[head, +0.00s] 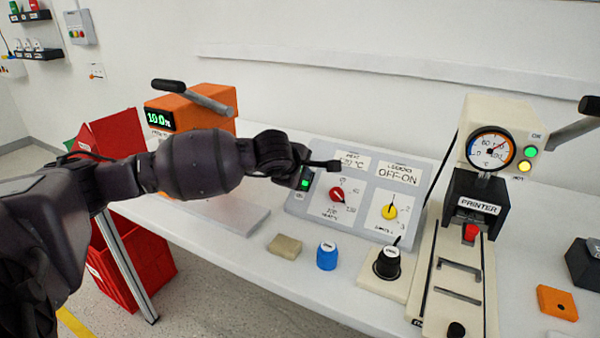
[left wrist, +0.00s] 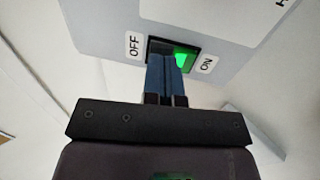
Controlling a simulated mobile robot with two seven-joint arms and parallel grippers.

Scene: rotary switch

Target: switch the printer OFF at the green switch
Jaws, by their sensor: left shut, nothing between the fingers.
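The green switch (head: 304,184) is a small black-framed rocker at the left of the grey sloping panel (head: 356,205). In the left wrist view the switch (left wrist: 184,58) has a lit green half beside the ON label (left wrist: 207,64) and a dark half beside the OFF label (left wrist: 134,45). My left gripper (head: 305,172) is over the upper part of the switch. Its blue fingers (left wrist: 166,62) are shut and empty, with tips overlapping the switch near its middle; contact cannot be told. The printer (head: 478,207) stands at right. My right gripper is not in view.
A red knob (head: 336,194) and a yellow knob (head: 389,212) sit on the panel. A tan block (head: 285,246), a blue knob (head: 327,256) and a black knob (head: 387,263) stand in front. An orange machine (head: 190,108) is behind my left arm.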

